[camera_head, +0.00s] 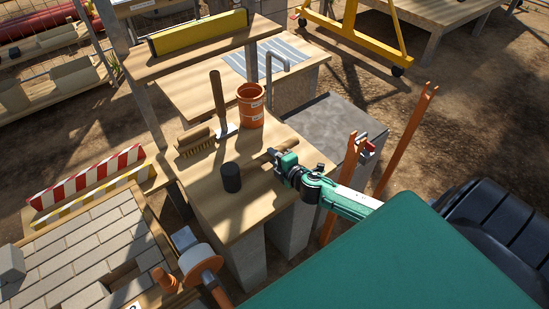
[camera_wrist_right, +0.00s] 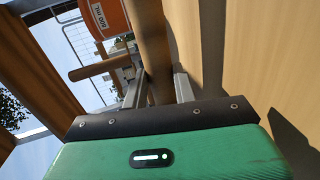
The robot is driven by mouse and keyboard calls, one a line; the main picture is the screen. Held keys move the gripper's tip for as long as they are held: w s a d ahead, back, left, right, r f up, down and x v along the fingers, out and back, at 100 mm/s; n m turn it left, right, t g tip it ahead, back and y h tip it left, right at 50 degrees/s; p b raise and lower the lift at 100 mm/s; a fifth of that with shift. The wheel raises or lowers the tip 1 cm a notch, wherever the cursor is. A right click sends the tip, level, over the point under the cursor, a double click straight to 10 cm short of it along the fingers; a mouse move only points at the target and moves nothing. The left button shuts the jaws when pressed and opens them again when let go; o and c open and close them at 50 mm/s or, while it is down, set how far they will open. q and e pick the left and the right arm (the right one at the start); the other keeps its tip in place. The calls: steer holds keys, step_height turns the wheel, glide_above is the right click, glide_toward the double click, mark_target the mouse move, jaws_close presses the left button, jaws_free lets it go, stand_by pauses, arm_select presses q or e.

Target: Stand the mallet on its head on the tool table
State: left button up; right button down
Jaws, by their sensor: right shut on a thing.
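My right gripper (camera_head: 282,160) is shut on a wooden handle (camera_wrist_right: 152,45), which lies level between the jaws just above the table top. It is probably the mallet's handle. A short wooden end (camera_head: 271,151) shows beyond the jaws in the head view. The mallet's head is not clearly visible at the held handle. My left gripper is not in view.
An orange cup (camera_head: 250,106) stands behind the gripper. A tool with an upright wooden handle (camera_head: 217,92) and a brush (camera_head: 195,146) are left of it. A raised shelf (camera_head: 190,48) spans the back. The table's front part is clear.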

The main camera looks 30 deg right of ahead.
steer(key=shift+f, duration=0.1)
steer(key=c, duration=1.1)
jaws_free()
